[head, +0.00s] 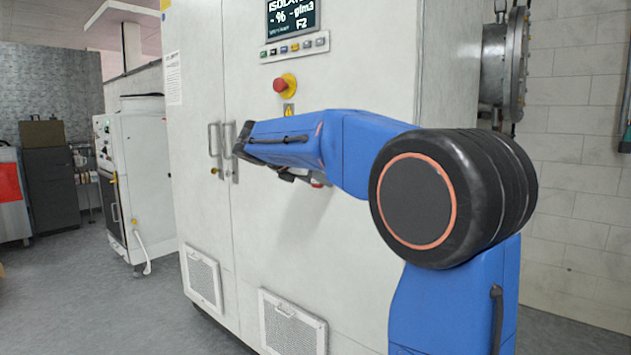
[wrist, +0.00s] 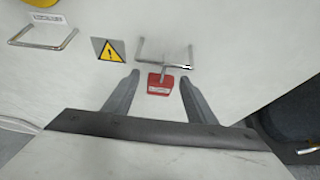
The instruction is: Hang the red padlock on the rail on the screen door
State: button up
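The red padlock (wrist: 160,85) shows in the wrist view, with its metal shackle against a bracket-shaped metal rail (wrist: 140,50) on a pale panel. I cannot tell whether the shackle goes around the rail or only overlaps it in the picture. My gripper (wrist: 160,77) is open, with one finger on each side of the padlock and a visible gap on both sides. In the head view my blue arm reaches across the front of the white cabinet (head: 345,70) and hides much of this spot. A small red patch shows under the arm there; I cannot tell what it is.
A yellow warning sign (wrist: 108,50) and another metal handle (wrist: 45,46) are left of the rail. In the head view, a red emergency stop (head: 280,85) and a display (head: 292,17) sit above my arm. Vent grilles (head: 292,325) are low on the cabinet. Grey floor lies open at left.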

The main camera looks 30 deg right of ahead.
jog(key=v, duration=1.7)
jog(key=shift+a, duration=0.2)
jog(key=s+d+f+m+y, duration=0.2)
jog(key=s+f+m+y, duration=0.6)
jog(key=s+f, duration=1.05)
jog(key=s+a+f+m+y, duration=0.1)
jog(key=s+a+f+m, duration=0.2)
jog(key=s+f+m, duration=0.4)
jog(key=s+a+f+m+y, duration=0.2)
jog(key=s+f+m, duration=0.5)
jog(key=f, duration=0.6)
jog(key=shift+s+a+y, duration=0.3)
jog(key=shift+s+a, duration=0.1)
jog(key=shift+s, duration=0.55)
jog(key=shift+o, duration=0.4)
